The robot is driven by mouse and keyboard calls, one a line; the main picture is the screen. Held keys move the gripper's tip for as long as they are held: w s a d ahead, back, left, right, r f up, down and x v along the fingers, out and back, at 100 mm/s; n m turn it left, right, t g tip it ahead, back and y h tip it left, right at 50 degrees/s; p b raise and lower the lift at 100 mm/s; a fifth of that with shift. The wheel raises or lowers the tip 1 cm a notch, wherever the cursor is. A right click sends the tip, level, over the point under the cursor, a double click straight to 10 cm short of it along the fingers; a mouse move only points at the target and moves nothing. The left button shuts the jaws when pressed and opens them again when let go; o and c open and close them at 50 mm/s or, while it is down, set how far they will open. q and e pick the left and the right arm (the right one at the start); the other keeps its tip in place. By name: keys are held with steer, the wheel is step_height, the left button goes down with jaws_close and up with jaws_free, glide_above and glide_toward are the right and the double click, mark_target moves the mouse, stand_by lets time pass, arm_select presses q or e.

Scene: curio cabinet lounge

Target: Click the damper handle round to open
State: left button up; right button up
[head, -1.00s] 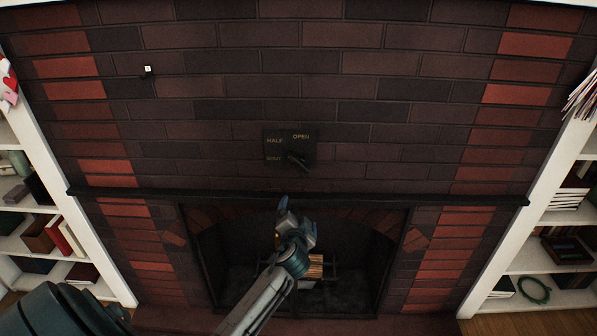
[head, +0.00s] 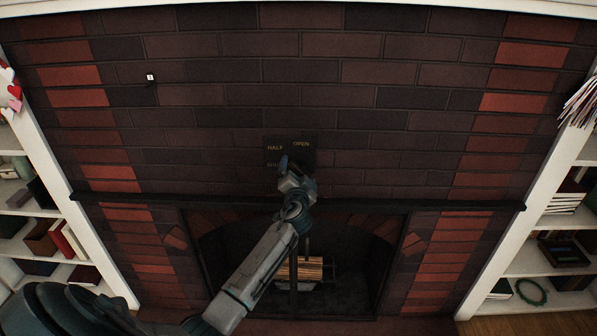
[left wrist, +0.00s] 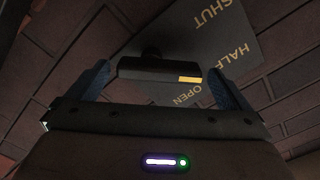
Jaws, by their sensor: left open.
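The damper plate (head: 302,144) is a dark square on the brick wall above the mantel, lettered HALF and OPEN, with SHUT partly covered. In the left wrist view the plate (left wrist: 245,45) shows all three words. The black damper handle (left wrist: 150,68) has a yellow mark at its right end there. It lies crosswise between the two blue fingers of my left gripper (left wrist: 160,85), which are open on either side of it; I cannot tell whether they touch it. In the head view my left gripper (head: 297,171) covers the handle. My right gripper is not in view.
The black mantel ledge (head: 420,207) runs below the plate, under my left gripper. Below it is the fireplace opening with a grate and logs (head: 312,270). White bookshelves (head: 75,225) stand at both sides. A small white-faced fitting (head: 150,78) is on the wall at upper left.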

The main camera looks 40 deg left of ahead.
arm_select(q)
steer(key=shift+w+a, duration=0.15)
steer(key=shift+c, duration=0.2)
steer(key=c, duration=0.9)
steer(key=shift+o, duration=0.2)
steer(key=shift+m, duration=0.3)
steer(key=m, duration=0.3)
steer(key=shift+w+r+m, duration=0.1)
steer(key=shift+r+m, duration=0.05)
steer(key=shift+m, duration=0.15)
steer(key=m, duration=0.1)
steer(key=m+p, duration=0.1)
steer(key=m, duration=0.2)
steer(key=shift+w+d+r+m, duration=0.1)
steer(key=shift+d+m, duration=0.2)
steer(key=shift+m, duration=0.1)
